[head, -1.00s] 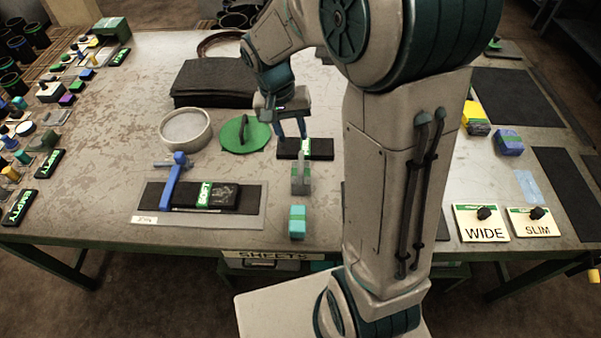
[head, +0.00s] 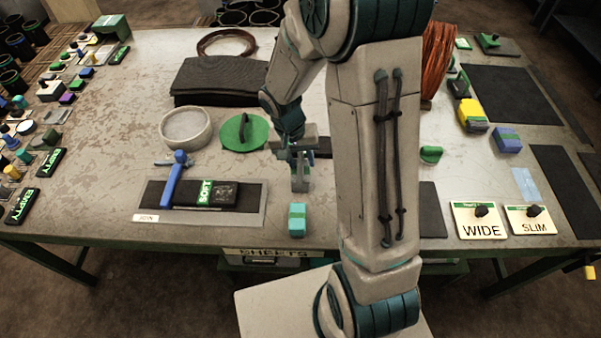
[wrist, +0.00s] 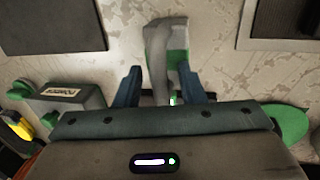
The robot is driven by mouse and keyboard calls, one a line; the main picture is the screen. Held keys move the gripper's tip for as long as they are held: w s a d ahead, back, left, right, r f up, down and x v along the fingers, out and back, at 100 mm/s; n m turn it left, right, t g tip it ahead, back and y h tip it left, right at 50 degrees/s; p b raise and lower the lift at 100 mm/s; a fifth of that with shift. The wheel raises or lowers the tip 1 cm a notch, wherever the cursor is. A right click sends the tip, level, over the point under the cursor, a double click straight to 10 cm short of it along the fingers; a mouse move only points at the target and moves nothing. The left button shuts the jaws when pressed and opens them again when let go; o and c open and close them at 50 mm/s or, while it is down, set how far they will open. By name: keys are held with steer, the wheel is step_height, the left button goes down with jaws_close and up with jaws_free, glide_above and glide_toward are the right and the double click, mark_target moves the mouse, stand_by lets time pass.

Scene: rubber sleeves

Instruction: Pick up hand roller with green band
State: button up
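The hand roller (head: 301,182) is a grey tool with a green part, standing on the table in front of my gripper in the head view. In the wrist view its grey body (wrist: 157,58) shows just beyond and between my fingertips, with green and pale surfaces beside it. My gripper (wrist: 161,85) is open, with one blue finger on each side and bare gaps between the fingers and the roller. In the head view my gripper (head: 293,151) is low over the roller's far end. The roller's lower end is partly hidden by the gripper body.
A teal block (head: 297,219) stands nearer the front edge. Left are a grey tray (head: 256,215) with a blue-handled tool (head: 173,186), a green disc (head: 233,143) and a round pale dish (head: 165,139). A black plate (head: 324,147) lies behind my gripper.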

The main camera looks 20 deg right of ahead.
jaws_close()
steer(key=shift+r, duration=0.1)
steer(key=shift+w+r, duration=0.1)
steer(key=shift+r, duration=0.3)
steer(key=r, duration=0.3)
steer(key=shift+s+r+b, duration=0.2)
steer(key=shift+r+b, duration=0.05)
steer(key=shift+b, duration=0.05)
steer(key=s+d+r, duration=0.1)
steer(key=s+r, duration=0.2)
steer(key=s, duration=0.2)
steer(key=s+d+r+b, duration=0.1)
steer(key=s+r, duration=0.2)
steer(key=s, duration=0.3)
steer(key=shift+d+r, duration=0.15)
steer(key=shift+r, duration=0.15)
steer(key=shift+s, duration=0.1)
